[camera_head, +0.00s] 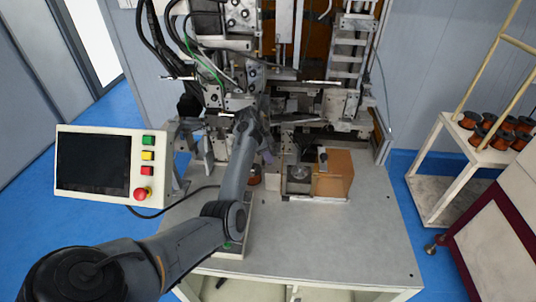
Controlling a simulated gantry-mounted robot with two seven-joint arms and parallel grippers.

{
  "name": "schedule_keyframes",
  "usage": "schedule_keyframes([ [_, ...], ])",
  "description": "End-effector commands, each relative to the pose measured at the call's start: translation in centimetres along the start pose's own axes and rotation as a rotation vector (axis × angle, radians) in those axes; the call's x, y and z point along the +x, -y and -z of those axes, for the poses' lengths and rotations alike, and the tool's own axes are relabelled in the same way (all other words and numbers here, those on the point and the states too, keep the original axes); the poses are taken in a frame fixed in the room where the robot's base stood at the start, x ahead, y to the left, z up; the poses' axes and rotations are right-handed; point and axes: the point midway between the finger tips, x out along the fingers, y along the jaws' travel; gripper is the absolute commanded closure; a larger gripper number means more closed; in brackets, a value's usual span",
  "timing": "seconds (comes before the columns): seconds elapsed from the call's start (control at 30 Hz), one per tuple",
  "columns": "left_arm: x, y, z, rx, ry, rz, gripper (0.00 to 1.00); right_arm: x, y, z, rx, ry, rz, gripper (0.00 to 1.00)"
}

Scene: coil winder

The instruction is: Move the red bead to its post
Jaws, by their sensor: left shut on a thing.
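My left arm reaches in from the bottom left and up over the worktable. My left gripper (268,154) is at the front of the coil winder, mostly hidden behind its own wrist. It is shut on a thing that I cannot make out. I cannot pick out the red bead or its post for certain. A small reddish-brown round thing (255,180) shows just right of my left forearm, partly covered by it. A narrow grey plate (238,239) with a green spot lies under the forearm. My right gripper is not in view.
The coil winder (300,100) fills the back of the table. An orange-brown box (334,174) stands right of my gripper. A control panel (107,163) is at left, with a cable on the table. The table's front right (340,240) is clear. A shelf (440,190) holds copper spools (503,140).

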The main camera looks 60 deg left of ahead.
Motion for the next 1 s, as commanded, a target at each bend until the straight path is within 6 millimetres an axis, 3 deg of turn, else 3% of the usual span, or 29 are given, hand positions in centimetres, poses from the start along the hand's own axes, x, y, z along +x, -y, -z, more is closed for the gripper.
schedule_keyframes([
  [1.0, 1.1, 0.0, -0.4, 0.0, 0.0, 0.0, 1.0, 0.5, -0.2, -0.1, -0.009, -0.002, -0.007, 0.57],
])
